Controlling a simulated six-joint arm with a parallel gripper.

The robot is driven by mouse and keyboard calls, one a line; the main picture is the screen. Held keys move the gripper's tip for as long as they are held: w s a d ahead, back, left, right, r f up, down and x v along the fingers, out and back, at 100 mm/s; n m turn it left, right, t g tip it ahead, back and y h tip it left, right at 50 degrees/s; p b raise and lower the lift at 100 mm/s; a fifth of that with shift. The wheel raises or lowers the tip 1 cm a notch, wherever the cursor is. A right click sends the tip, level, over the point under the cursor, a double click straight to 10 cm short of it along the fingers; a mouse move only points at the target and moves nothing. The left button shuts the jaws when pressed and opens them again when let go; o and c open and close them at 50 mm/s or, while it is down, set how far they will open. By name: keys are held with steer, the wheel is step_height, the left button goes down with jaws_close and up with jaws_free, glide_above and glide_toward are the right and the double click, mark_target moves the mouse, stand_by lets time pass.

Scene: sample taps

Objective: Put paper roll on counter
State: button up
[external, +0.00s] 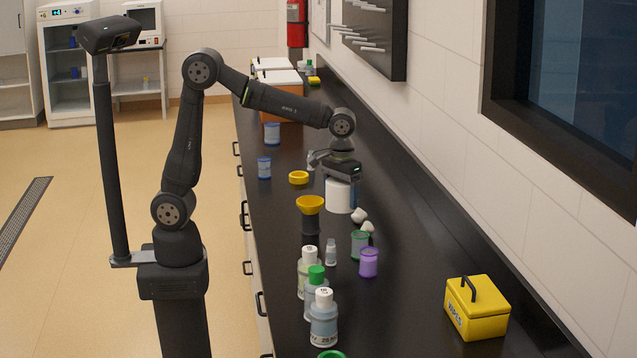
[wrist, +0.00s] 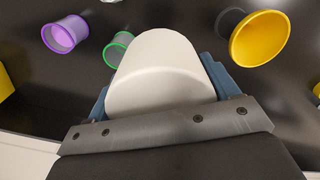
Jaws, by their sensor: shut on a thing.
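The paper roll (external: 340,196) is a white cylinder, upright at the middle of the black counter (external: 400,250). My gripper (external: 341,182) is above and around it, pointing down, with its blue-grey fingers at the roll's sides. In the wrist view the roll (wrist: 160,70) fills the space between the fingers of my gripper (wrist: 162,85), which is shut on it. The roll's base appears at or very near the counter surface; I cannot tell whether it touches.
A yellow funnel (external: 310,205) and yellow ring (external: 299,177) are left of the roll. White crumpled pieces (external: 360,215), a green-rimmed cup (external: 359,245) and a purple cup (external: 369,262) are nearer the camera. Several bottles (external: 323,318) line the front; a yellow box (external: 476,307) is at right.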

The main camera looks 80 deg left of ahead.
steer(key=s+d+f+m, duration=0.15)
steer(key=d+m, duration=0.25)
steer(key=d, duration=1.3)
steer(key=s+d+m, duration=0.3)
steer(key=d+m, duration=0.2)
steer(key=d, duration=1.2)
steer(key=w+a+f, duration=0.1)
steer(key=w+f, duration=0.1)
steer(key=w, duration=0.1)
steer(key=w+a+f, duration=0.2)
steer(key=w, duration=0.2)
steer(key=w+a+f, duration=0.2)
steer(key=w+f, duration=0.1)
steer(key=shift+w, duration=0.4)
steer(key=shift+f, duration=2.1)
steer(key=shift+f, duration=0.2)
steer(key=o, duration=1)
steer(key=shift+c, duration=0.2)
steer(key=shift+r, duration=0.1)
